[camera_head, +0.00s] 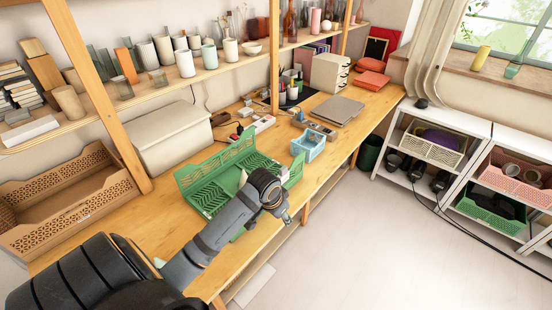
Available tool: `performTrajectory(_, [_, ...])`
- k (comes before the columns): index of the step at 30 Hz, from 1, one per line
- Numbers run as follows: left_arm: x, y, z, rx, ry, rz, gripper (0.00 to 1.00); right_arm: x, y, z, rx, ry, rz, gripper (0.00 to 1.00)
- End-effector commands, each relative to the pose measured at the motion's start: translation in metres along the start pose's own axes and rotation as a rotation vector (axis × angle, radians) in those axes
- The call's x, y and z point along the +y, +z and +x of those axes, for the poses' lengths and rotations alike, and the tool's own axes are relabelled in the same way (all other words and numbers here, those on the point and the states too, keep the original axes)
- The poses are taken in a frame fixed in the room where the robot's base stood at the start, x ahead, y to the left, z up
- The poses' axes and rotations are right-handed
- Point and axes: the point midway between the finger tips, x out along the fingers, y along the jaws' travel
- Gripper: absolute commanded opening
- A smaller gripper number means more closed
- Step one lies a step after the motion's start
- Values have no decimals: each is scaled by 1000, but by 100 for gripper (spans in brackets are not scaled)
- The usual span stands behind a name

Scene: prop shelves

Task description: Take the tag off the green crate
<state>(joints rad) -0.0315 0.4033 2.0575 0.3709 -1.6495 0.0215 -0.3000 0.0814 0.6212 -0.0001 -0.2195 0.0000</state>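A green slatted crate (205,167) stands on the wooden worktable in the middle of the head view. My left arm comes in from the lower left and covers its front and part of its inside. My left gripper (286,217) hangs at the arm's end, by the crate's near right side and over the table's front edge. It is small and partly hidden, so I cannot tell whether it is open or shut. Another green crate (490,216) sits low on the white shelf at the right, with dark things in it. I cannot make out a tag on either crate. My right gripper is not in view.
A light blue basket (308,144) stands right of the table crate. A cream box (178,135) is behind it, and a tan crate (120,188) is at the left. A wooden shelf with cups runs above. The floor (345,235) at the right front is clear.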

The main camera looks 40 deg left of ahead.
Motion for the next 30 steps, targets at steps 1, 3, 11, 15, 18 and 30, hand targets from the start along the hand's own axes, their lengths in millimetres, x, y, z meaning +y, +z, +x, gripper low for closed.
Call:
performTrajectory(1, [-18, -24, -12, 12, -6, 0, 44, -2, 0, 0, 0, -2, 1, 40])
performTrajectory(3, [-39, -50, -27, 18, -3, -12, 44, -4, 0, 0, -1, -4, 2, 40])
performTrajectory(11, [-103, -112, -77, 49, 23, -84, 44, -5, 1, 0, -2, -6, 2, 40])
performTrajectory(15, [-108, -116, -83, 53, 30, -92, 44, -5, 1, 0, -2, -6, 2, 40])
performTrajectory(18, [-107, -116, -79, 52, 31, -92, 44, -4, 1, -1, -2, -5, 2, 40])
performTrajectory(30, [-104, -120, -8, 51, 31, -92, 44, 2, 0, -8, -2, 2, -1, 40])
